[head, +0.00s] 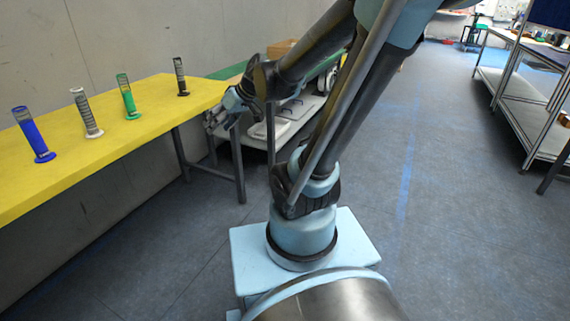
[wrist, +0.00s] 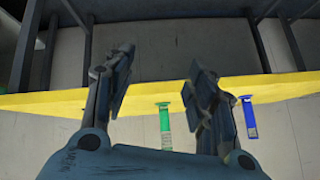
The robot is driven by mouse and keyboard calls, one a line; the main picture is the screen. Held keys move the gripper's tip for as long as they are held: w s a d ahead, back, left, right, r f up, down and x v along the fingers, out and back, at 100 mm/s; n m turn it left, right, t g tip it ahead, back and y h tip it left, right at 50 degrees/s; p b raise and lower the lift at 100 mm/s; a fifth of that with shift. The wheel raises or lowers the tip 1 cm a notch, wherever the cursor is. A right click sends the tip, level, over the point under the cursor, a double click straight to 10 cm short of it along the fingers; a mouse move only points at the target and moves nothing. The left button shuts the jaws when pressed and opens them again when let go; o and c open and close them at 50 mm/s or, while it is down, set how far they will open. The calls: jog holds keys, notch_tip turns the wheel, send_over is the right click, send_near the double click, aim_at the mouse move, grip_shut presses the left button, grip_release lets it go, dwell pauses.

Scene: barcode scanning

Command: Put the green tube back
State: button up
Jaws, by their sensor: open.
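The green tube (head: 127,96) stands upright on the yellow table (head: 150,90) in the head view, between the white-grey tube (head: 86,112) and the black tube (head: 180,76). My gripper (head: 218,118) is off the table's right end, apart from all the tubes. In the wrist view my gripper (wrist: 160,58) is open with nothing between its fingers. The green tube (wrist: 164,126) shows there upside down, beyond the gap between the fingers.
A blue tube (head: 33,135) stands at the left of the table; it also shows in the wrist view (wrist: 250,117). A shelf unit (head: 285,120) with items stands behind my arm. A workbench (head: 530,100) is at the right. The floor between is clear.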

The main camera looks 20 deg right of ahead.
jog(key=s+d+f+m+g+h, duration=0.1)
jog(key=s+d+f+m+h, duration=0.2)
jog(key=s+d, duration=0.5)
jog(key=s+d+f+m+g+h, duration=0.1)
jog(key=s+d+f+m+h, duration=0.3)
jog(key=s+d, duration=0.4)
jog(key=shift+s+d+f, duration=0.2)
jog(key=shift+d+f, duration=0.5)
jog(key=shift+d, duration=0.45)
